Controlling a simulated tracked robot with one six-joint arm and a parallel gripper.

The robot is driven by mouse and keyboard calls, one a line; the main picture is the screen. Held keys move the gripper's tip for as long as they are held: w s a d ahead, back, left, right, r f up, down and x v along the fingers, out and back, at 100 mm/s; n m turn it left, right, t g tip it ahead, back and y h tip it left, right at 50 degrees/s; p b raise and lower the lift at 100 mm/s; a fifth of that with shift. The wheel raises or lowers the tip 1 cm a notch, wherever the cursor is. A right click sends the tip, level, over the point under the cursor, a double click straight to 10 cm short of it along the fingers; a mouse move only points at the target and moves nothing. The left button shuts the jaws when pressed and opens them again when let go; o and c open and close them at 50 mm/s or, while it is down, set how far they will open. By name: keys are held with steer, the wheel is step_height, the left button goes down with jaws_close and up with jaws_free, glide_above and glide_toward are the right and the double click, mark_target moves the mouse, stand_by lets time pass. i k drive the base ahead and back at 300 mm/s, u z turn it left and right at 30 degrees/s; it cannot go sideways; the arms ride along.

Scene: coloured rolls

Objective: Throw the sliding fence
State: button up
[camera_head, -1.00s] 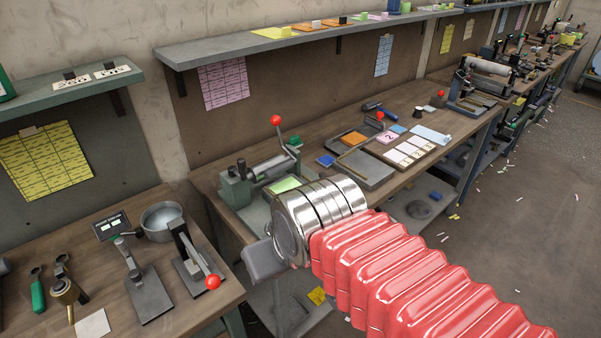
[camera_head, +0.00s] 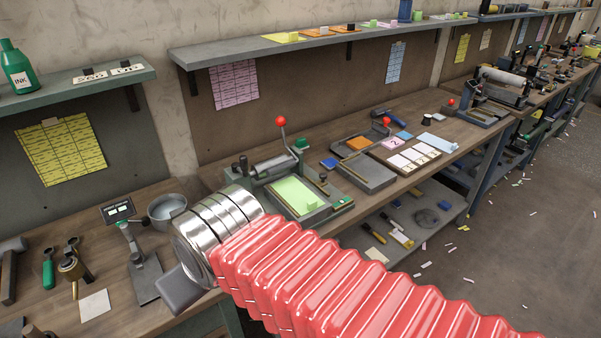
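A small press (camera_head: 290,187) with a roller, a red-knobbed lever (camera_head: 281,122) and a bed holding a light green sheet (camera_head: 297,196) stands on the middle bench. A thin bar lies along the bed's right side; I cannot tell for sure whether it is the sliding fence. My arm, with red bellows and silver rings, crosses the front of the view. The grey end of my gripper (camera_head: 184,290) shows left of the rings, in front of the left bench's edge and apart from the press. Its fingers are mostly hidden, so its opening cannot be told.
A grey tray (camera_head: 366,177) with a bar across it, cards (camera_head: 412,157) and a blue block lie right of the press. The left bench holds a bowl (camera_head: 166,206), a scale display (camera_head: 118,211) and hand tools. A lower shelf holds brushes. The floor at right is open, with paper scraps.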

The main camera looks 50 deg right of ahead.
mark_target(319, 184)
steer(key=u, duration=1.05)
steer(key=k, duration=1.1)
steer(key=z, duration=1.35)
steer(key=i, duration=0.85)
steer(key=u, duration=0.05)
